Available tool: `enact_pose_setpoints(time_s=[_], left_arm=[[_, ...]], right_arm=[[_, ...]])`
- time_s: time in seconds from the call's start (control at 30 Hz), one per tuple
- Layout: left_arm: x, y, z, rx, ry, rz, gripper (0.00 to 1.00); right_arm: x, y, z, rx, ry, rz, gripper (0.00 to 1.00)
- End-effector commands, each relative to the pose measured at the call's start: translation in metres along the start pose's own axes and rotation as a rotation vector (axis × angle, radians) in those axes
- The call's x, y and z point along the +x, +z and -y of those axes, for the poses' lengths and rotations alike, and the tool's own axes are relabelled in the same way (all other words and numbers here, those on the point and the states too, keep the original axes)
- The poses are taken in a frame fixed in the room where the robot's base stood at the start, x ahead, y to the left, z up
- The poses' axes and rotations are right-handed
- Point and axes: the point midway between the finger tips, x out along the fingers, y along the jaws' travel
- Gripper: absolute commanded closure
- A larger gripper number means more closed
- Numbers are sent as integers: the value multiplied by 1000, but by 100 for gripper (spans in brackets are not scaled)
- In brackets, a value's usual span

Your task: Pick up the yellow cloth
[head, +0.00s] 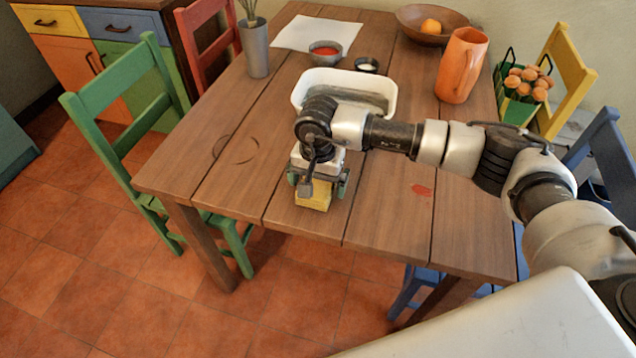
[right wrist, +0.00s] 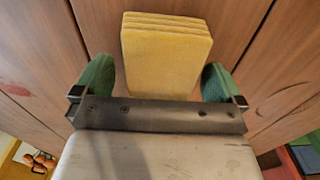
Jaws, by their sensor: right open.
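The yellow cloth (head: 314,194) lies folded in a thick stack on the wooden table (head: 391,205), near its front edge. In the right wrist view the cloth (right wrist: 165,50) shows its layered folds at the far end. My right gripper (head: 318,186) is over the cloth from above. In the right wrist view its two green fingertips (right wrist: 158,80) stand wide apart, one on each side of the cloth, with a gap on both sides. The near end of the cloth is hidden by the gripper body. My left gripper is not in view.
Behind my right gripper is a white tub (head: 392,84). An orange jug (head: 462,66), a wooden bowl (head: 408,22), a red-filled bowl (head: 325,48) and a grey vase (head: 254,50) stand farther back. The table's left front is clear. Chairs surround it.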

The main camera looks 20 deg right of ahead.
Motion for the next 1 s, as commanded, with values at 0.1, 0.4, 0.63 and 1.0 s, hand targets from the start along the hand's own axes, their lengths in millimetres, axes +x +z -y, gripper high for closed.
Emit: enact_pose_setpoints(time_s=[0.1,0.4,0.63,1.0], left_arm=[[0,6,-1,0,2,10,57],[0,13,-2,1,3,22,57],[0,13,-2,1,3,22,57],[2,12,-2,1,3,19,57]], right_arm=[[0,0,0,0,-1,-1,0],[0,0,0,0,-1,-1,37],[0,0,0,0,-1,-1,49],[-25,-1,0,0,-4,-3,49]])
